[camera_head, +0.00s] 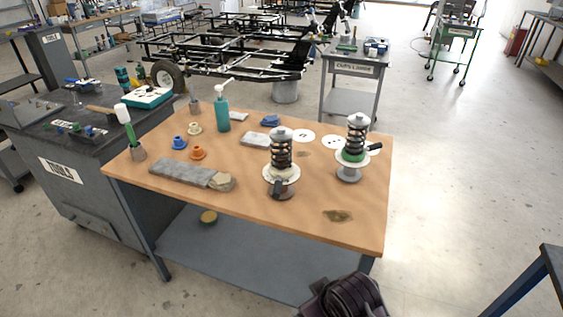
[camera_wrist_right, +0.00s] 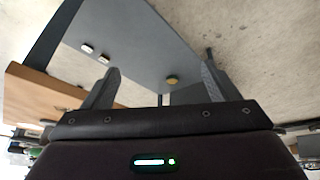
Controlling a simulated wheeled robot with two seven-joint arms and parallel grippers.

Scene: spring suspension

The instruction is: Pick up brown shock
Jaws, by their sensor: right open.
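Two spring shocks stand upright on the wooden table in the head view. The left shock (camera_head: 281,155) has dark coils, a pale collar and a brownish-grey base, and looks like the brown one. The right shock (camera_head: 356,140) has dark coils with a green band and a grey base. My right arm shows at the bottom edge of the head view, in front of the table; its fingers are not visible there. In the right wrist view my right gripper (camera_wrist_right: 158,82) is open and empty, its fingers wide apart, with the grey lower shelf behind them. My left gripper is not in view.
The wooden table (camera_head: 330,235) holds grey slabs (camera_head: 188,174), a teal pump bottle (camera_head: 221,114), small blue and orange parts, and a green-handled brush (camera_head: 127,130). Its front right is mostly clear, with a dark stain. Below is a grey shelf (camera_head: 225,250).

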